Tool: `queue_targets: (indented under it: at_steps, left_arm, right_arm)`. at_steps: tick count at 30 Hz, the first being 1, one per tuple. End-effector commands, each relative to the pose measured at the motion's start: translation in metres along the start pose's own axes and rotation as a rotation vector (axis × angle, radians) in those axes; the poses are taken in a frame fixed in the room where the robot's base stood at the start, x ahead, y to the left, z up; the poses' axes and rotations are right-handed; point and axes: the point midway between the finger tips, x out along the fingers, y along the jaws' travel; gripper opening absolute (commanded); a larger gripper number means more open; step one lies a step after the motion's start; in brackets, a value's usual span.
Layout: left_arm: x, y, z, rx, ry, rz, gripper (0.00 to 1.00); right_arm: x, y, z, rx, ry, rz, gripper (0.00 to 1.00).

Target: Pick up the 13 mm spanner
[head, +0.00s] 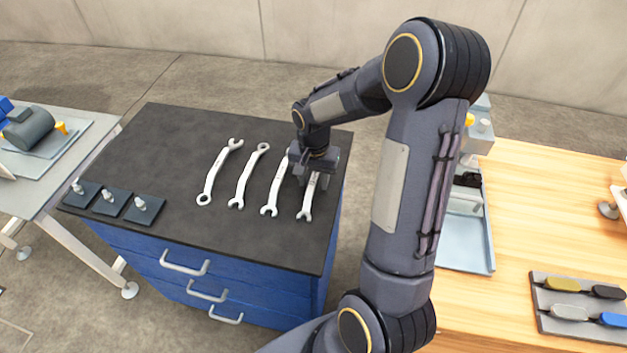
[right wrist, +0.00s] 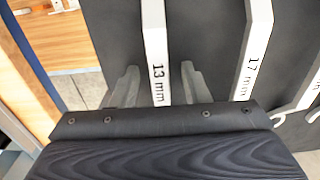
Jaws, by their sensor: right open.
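The 13 mm spanner (head: 307,205) is the rightmost of a row of silver spanners on the dark top of a blue drawer cabinet. In the right wrist view its shank (right wrist: 155,50) carries the label "13 mm". My right gripper (head: 312,180) is over this spanner, pointing down, and hides its far part. In the right wrist view my right gripper (right wrist: 157,85) is open, with one finger on each side of the shank and gaps on both sides. My left gripper is not in view.
The 17 mm spanner (right wrist: 254,50) lies close beside. More spanners (head: 246,180) lie to the left in the head view. Several dark square blocks with bolts (head: 113,202) stand at the cabinet's front left. A wooden bench (head: 535,200) is at the right.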

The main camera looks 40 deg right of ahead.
Motion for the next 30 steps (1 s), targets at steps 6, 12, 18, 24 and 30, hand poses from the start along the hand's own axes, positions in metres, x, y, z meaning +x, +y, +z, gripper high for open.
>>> queue_targets:
  at_steps: [6, 12, 18, 24, 30]
  left_arm:
    - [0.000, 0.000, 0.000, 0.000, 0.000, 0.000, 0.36]
    - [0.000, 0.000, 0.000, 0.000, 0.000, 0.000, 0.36]
    - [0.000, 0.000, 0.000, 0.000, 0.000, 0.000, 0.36]
    - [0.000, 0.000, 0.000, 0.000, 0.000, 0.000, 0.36]
    - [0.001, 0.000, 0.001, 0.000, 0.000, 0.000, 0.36]
  right_arm:
    - [0.000, 0.000, 0.000, 0.000, 0.000, 0.000, 0.21]
    - [0.000, 0.000, 0.000, 0.000, 0.000, 0.000, 0.00]
    - [-0.001, 0.000, 0.000, 0.000, 0.000, 0.000, 0.00]
    - [-0.005, -0.001, 0.000, 0.000, 0.002, -0.001, 0.00]
    - [-0.029, -0.001, -0.001, 0.000, 0.004, -0.003, 0.00]
